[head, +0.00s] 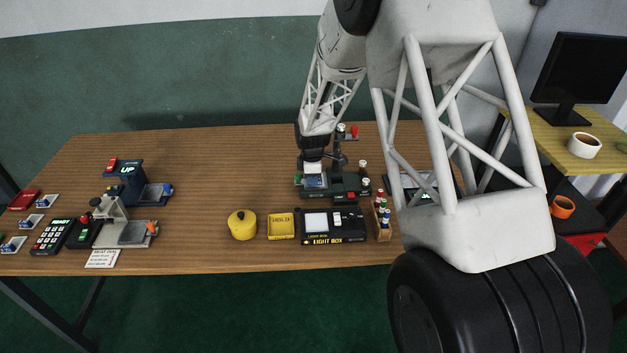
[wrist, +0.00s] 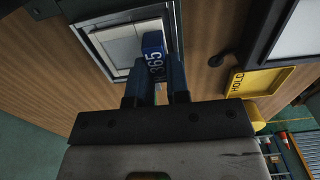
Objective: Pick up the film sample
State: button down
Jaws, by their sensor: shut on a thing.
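The film sample (wrist: 126,42) is a pale plate with a blue tab marked "365" in the wrist view. My gripper (wrist: 156,82) is shut on the blue tab, with one dark finger on each side. The plate lies over a grey-rimmed square platform; I cannot tell whether it touches it. In the head view, my gripper (head: 313,160) points down at the dark green device (head: 345,190) near the middle of the table. The film sample there shows as a small pale and blue patch (head: 315,180), partly hidden by the gripper.
In front of the device lie a black light box (head: 333,238), a yellow "HOLD" tray (head: 281,226), a yellow round container (head: 242,225) and a rack of small bottles (head: 381,216). Other devices (head: 125,232) stand at left. The table between is clear.

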jog(key=shift+r, duration=0.15)
jog(key=shift+r, duration=0.5)
jog(key=shift+s+r, duration=0.25)
jog(key=shift+r, duration=0.35)
jog(key=shift+s+r, duration=0.2)
jog(key=shift+r, duration=0.35)
jog(key=s, duration=0.5)
jog(key=s+d+r, duration=0.1)
jog(key=s, duration=0.4)
jog(key=s+d, duration=0.1)
jog(key=s, duration=0.4)
jog(key=shift+d+r, duration=0.15)
jog(key=shift+d, duration=0.1)
jog(key=shift+w+a+m, duration=0.1)
jog(key=shift+m, duration=0.2)
